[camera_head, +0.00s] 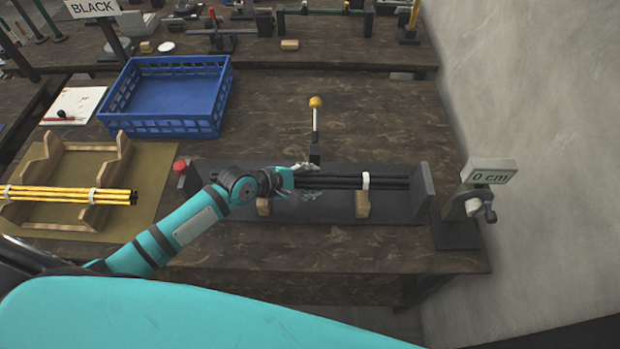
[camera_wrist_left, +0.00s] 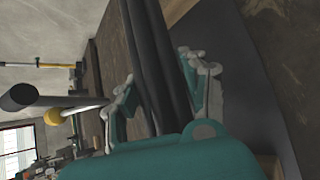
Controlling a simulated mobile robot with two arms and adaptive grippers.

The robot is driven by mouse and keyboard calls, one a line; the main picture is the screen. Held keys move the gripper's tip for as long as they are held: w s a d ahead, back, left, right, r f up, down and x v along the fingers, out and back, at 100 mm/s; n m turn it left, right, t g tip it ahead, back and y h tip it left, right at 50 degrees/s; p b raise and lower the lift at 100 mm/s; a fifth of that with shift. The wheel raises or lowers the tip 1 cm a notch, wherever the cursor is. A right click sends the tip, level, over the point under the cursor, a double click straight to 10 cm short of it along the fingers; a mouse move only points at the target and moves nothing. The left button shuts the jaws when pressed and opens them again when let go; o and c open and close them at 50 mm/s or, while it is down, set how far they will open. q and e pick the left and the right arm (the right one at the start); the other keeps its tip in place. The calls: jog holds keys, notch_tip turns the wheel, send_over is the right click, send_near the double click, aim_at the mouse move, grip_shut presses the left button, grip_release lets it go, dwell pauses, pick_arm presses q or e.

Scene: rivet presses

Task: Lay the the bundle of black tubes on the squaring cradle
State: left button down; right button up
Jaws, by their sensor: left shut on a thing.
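The bundle of black tubes (camera_head: 392,184) lies lengthwise over the dark squaring cradle (camera_head: 318,213), with a white band (camera_head: 365,181) near its right part. Its right end is close to the cradle's upright end plate (camera_head: 423,187). The bundle passes over a wooden support block (camera_head: 362,205); whether it rests fully on it I cannot tell. My left gripper (camera_head: 302,181) is shut around the bundle near its left part. In the left wrist view the black tubes (camera_wrist_left: 158,60) run between the fingers (camera_wrist_left: 160,95). The bundle's left end is hidden by my arm. My right gripper is not in view.
A yellow-tipped lever (camera_head: 315,120) stands behind the cradle. A red knob (camera_head: 180,166) is at its left end. A gauge reading "0 cm" (camera_head: 490,172) stands right, beside the wall. A blue crate (camera_head: 167,96) and yellow tubes (camera_head: 68,194) on a wooden rack are left.

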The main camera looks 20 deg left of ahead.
aim_at(310, 188)
pick_arm(q)
jog(key=shift+w+r+p, duration=0.1)
jog(key=shift+r+p, duration=0.1)
jog(key=shift+p, duration=0.6)
dwell(0.7)
jog(key=shift+f+b, duration=0.8)
jog(key=shift+f, duration=0.8)
jog(key=c, duration=0.6)
grip_release()
jog(key=shift+s+f, duration=0.2)
jog(key=shift+s, duration=0.05)
jog(key=v, duration=1.2)
jog(key=shift+r, duration=0.15)
